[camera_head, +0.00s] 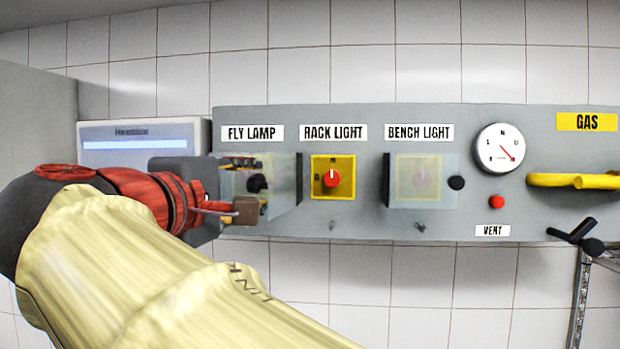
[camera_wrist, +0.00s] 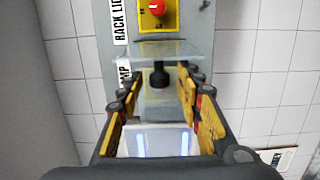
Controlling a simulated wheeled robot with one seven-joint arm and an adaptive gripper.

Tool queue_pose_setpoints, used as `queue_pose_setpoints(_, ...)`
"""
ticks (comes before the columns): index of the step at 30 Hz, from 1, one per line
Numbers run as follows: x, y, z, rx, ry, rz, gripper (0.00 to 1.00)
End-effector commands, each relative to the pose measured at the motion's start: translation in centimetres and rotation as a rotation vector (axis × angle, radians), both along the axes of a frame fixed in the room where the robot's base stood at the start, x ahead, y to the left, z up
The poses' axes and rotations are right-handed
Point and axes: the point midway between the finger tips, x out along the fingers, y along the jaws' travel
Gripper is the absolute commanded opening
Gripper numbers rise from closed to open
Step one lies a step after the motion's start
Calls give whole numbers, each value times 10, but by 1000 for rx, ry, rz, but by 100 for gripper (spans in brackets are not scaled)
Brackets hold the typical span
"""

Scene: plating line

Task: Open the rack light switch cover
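The rack light switch (camera_head: 332,178), a red knob on a yellow plate, is uncovered; it also shows at the top of the wrist view (camera_wrist: 158,8). Its clear cover (camera_head: 284,190) stands swung out to the left of the plate from a dark hinge strip. In the wrist view the pane (camera_wrist: 160,50) lies across the panel, just beyond my fingertips. A black handle knob (camera_wrist: 158,78), apparently on this cover, sits between the fingertips with gaps on both sides. My gripper (camera_head: 248,187) is open, in front of the fly lamp area (camera_wrist: 158,84). The fly lamp switch is mostly hidden.
The bench light cover (camera_head: 405,190) is closed to the right, with a black knob (camera_head: 456,182). Farther right are a gauge (camera_head: 499,148), a red vent button (camera_head: 496,202) and a yellow gas handle (camera_head: 572,181). A white lit box (camera_head: 140,133) is at left.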

Motion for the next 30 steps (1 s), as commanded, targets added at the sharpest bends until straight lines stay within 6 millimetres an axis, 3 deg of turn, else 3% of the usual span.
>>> queue_pose_setpoints(5, 11, -3, 1, 1, 0, -1, 36)
queue_pose_setpoints(13, 13, -3, 0, 1, 0, 0, 36)
queue_pose_setpoints(30, 12, -3, 0, 0, 1, -1, 3)
